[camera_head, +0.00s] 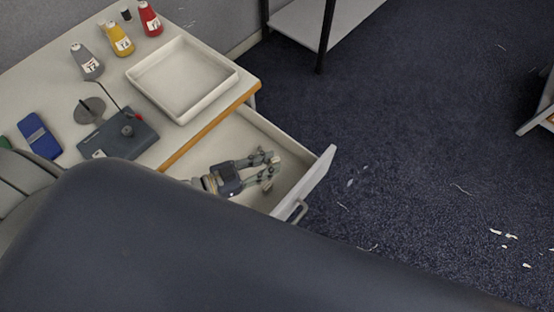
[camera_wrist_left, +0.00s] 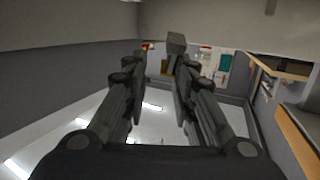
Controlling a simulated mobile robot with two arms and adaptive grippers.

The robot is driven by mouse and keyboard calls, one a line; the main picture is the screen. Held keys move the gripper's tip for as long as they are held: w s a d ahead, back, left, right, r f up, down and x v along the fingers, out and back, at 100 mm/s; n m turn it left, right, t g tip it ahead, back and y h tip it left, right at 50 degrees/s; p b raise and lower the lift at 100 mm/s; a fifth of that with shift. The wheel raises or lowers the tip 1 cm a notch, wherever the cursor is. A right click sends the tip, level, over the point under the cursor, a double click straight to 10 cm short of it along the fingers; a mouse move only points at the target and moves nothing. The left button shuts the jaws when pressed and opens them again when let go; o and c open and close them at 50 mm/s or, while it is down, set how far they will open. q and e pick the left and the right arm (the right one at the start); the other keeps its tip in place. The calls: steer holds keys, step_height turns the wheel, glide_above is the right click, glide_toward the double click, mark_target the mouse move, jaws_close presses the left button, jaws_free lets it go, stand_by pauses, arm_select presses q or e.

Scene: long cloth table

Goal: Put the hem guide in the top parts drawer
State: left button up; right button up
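The top parts drawer (camera_head: 309,186) is pulled out from the table, its pale inside partly showing. My left gripper (camera_head: 272,168) is over or inside the drawer opening, fingers spread apart. I cannot tell its exact height. In the left wrist view the left gripper (camera_wrist_left: 158,68) has a clear gap between its fingers. A small dark grey block (camera_wrist_left: 176,42) shows at the tip of the right-hand finger; I cannot tell whether it is the hem guide or part of the finger. No other hem guide can be made out. My right gripper is not in view.
An empty white tray (camera_head: 231,83) stands on the table by the drawer side. A dark grey device (camera_head: 133,135) and a blue object (camera_head: 39,137) lie to the left.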

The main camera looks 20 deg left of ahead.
arm_select(q)
steer(key=shift+v, duration=2)
steer(key=o, duration=1.8)
steer(key=shift+r, duration=0.1)
step_height(320, 180, up, 10)
